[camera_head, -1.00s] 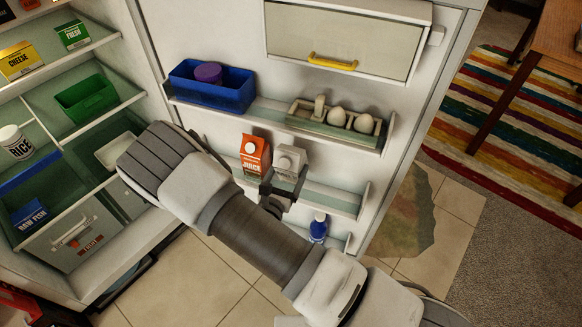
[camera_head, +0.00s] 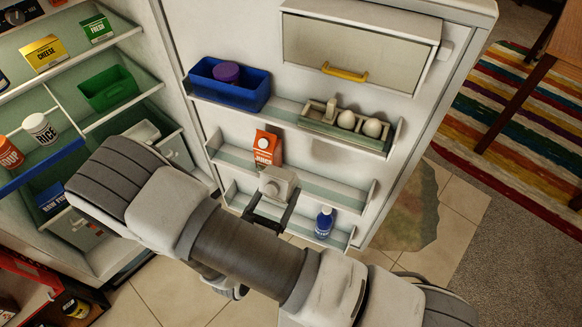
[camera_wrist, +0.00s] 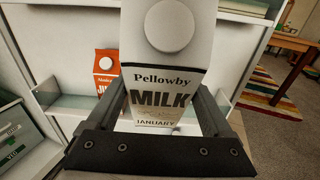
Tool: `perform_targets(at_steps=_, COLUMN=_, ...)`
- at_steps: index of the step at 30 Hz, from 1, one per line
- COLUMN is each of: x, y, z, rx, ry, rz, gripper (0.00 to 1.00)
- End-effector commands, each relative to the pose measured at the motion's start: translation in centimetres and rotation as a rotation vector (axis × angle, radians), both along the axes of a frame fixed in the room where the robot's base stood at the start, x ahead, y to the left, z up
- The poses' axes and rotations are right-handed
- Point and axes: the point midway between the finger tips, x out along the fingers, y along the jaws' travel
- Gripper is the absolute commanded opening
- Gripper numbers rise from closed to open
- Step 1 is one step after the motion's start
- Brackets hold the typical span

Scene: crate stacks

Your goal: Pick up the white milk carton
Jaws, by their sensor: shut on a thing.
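The white milk carton (camera_wrist: 165,85) fills the middle of the wrist view, its "Pellowby MILK" label facing the camera. My gripper (camera_wrist: 165,110) is shut on it, with one finger along each side. In the head view the milk carton (camera_head: 279,182) is held by my gripper (camera_head: 270,198) in front of the open fridge door, right of and nearer than the orange juice carton (camera_head: 268,147). My arm hides part of the gripper there.
The juice carton stands on the middle door shelf (camera_head: 335,187). A blue bottle (camera_head: 324,222) stands on the lowest door shelf. Above are a blue bin (camera_head: 230,87) and an egg holder (camera_head: 345,130).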

Motion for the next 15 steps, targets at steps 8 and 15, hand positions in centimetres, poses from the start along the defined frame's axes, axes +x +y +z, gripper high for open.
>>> perform_targets(at_steps=8, x=-5.5, y=1.9, z=1.3, rx=0.021, ry=0.056, rz=-0.002, gripper=0.00)
perform_targets(at_steps=15, x=-7.5, y=2.6, z=2.0, rx=0.073, ry=0.206, rz=-0.002, gripper=0.00)
